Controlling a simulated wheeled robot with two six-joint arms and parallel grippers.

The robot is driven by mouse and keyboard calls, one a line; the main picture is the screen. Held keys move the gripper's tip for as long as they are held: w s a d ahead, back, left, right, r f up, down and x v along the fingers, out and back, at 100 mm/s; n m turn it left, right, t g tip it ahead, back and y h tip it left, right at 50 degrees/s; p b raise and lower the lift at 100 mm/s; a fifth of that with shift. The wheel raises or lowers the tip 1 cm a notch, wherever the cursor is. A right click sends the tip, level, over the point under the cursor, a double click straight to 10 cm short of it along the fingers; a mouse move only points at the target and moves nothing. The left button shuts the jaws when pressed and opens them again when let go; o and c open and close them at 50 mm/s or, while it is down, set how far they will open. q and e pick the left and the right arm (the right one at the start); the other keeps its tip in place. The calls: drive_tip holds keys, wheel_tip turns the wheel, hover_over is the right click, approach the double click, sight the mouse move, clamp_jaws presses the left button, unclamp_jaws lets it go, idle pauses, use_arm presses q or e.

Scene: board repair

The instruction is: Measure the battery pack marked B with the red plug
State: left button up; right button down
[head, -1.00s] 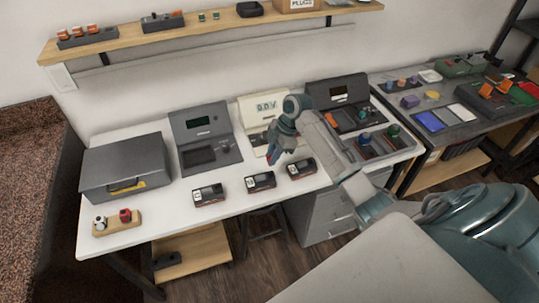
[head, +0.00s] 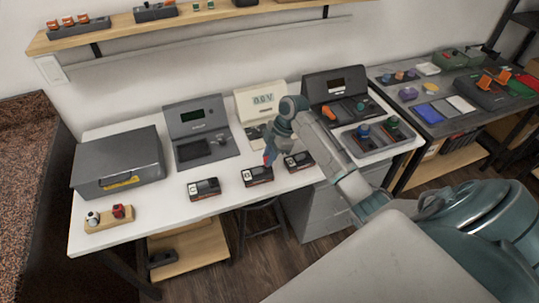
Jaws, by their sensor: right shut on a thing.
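My right gripper (head: 269,150) is shut on a small red plug (head: 266,159), mostly hidden by the fingers. It is over the back edge of the middle battery pack (head: 258,178), whose label looks like B. I cannot tell whether the plug touches the pack. The pack is black with an orange-red end and lies near the table's front edge. Similar packs lie on its left (head: 204,190) and right (head: 299,162). A cream meter (head: 248,102) behind reads about 0.0 V. My left gripper is not in view.
A grey case (head: 117,160) and a wooden block (head: 96,226) with a white and a red piece stand at the left. A grey instrument (head: 190,113) stands behind the packs. A dark open case (head: 325,83) and a tray of knobs (head: 362,150) are at the right.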

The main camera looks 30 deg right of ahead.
drive_tip(key=shift+p, duration=0.6)
idle(0.7)
drive_tip(key=shift+f, duration=0.35)
idle(0.7)
drive_tip(key=shift+f, duration=0.15)
idle(0.5)
drive_tip(key=shift+f, duration=0.5)
idle(0.7)
drive_tip(key=c, duration=0.9)
unclamp_jaws()
drive_tip(key=shift+r, duration=0.2)
drive_tip(key=shift+r+p, duration=1.35)
drive_tip(key=shift+p, duration=0.1)
